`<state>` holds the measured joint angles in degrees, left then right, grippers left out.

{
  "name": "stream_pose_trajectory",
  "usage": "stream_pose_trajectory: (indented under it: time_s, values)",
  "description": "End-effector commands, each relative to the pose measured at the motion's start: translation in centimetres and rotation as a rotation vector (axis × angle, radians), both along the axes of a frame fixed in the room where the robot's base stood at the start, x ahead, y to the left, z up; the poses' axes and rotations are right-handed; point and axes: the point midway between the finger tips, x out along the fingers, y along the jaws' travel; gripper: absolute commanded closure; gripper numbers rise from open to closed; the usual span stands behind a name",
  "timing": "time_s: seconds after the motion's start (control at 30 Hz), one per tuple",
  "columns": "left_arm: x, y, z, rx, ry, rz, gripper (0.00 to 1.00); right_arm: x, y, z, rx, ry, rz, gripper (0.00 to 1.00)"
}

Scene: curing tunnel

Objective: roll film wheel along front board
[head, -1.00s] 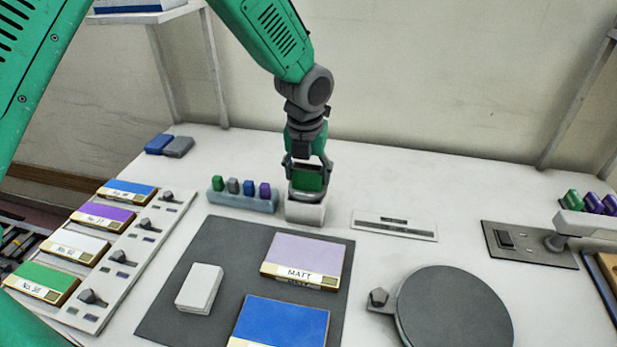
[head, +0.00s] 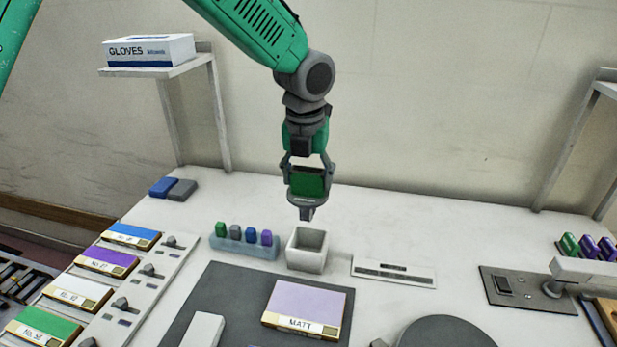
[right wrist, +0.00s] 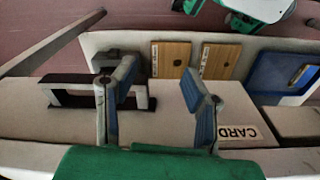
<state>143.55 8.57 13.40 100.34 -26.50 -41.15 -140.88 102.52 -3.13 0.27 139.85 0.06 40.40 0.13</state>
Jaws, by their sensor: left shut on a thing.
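My left gripper (head: 308,172) is shut on the film wheel (head: 308,199), a tool with a green grip, a grey collar and a dark tip pointing down. It hangs just above an open white square holder (head: 307,250), which looks empty. A lilac board (head: 309,303) labelled MATT lies on the dark mat (head: 232,290). No board in front of it shows in the head view now. My right gripper (right wrist: 158,95) is open in the right wrist view, with nothing between its fingers.
A blue rack (head: 244,247) with several coloured pegs stands left of the holder. Labelled boards and a knob panel (head: 150,285) lie further left. A white block (head: 203,330) sits on the mat. A round dark plate (head: 445,335) and a switch panel (head: 525,292) lie right.

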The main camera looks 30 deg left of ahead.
Motion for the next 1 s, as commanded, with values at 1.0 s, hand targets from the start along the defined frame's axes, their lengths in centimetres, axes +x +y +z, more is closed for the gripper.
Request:
stream_pose_trajectory:
  time_s: [1.0]
  values:
    - [0.0, 0.0, 5.5, -0.001, -0.001, 0.000, 0.77, 0.0, 0.0, 6.4, 0.000, 0.000, 0.000, 0.60]
